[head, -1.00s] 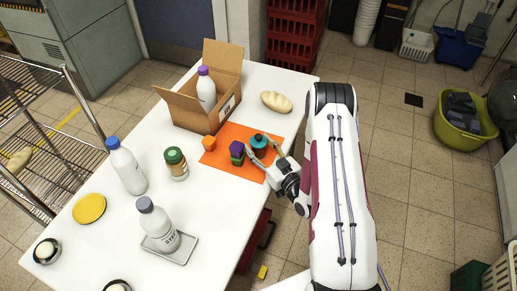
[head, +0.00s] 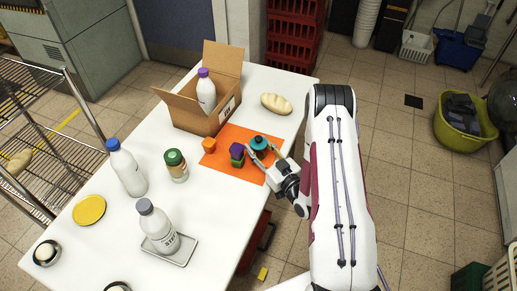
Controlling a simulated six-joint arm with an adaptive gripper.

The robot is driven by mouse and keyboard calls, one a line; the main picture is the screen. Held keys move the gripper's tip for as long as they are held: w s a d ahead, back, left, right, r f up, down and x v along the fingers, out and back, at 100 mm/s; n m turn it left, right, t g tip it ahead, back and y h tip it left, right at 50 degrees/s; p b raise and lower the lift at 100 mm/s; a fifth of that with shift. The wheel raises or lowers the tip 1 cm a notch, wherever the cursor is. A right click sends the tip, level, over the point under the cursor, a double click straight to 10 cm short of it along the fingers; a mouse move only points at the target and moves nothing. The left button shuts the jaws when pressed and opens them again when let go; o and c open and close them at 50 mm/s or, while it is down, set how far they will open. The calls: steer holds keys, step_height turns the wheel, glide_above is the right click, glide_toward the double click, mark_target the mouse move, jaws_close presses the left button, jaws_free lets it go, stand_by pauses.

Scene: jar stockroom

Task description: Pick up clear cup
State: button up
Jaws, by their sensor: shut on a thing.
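A small dark jar with a teal lid (head: 259,142) stands on the orange mat (head: 226,167), near its right side. My gripper (head: 263,150) reaches in from the right and is shut on this jar, with its fingers around the jar's sides. I cannot tell if the jar is lifted off the mat. I see no cup that is plainly clear; the jar's body looks dark and is partly hidden by the fingers.
An open cardboard box (head: 197,121) holding a purple-capped bottle and a bread loaf (head: 276,103) are behind. Bottles and a green-lidded jar (head: 175,165) stand left.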

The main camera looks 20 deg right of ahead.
steer(key=shift+r, duration=0.1)
steer(key=shift+r, duration=4.9)
steer(key=shift+f, duration=0.1)
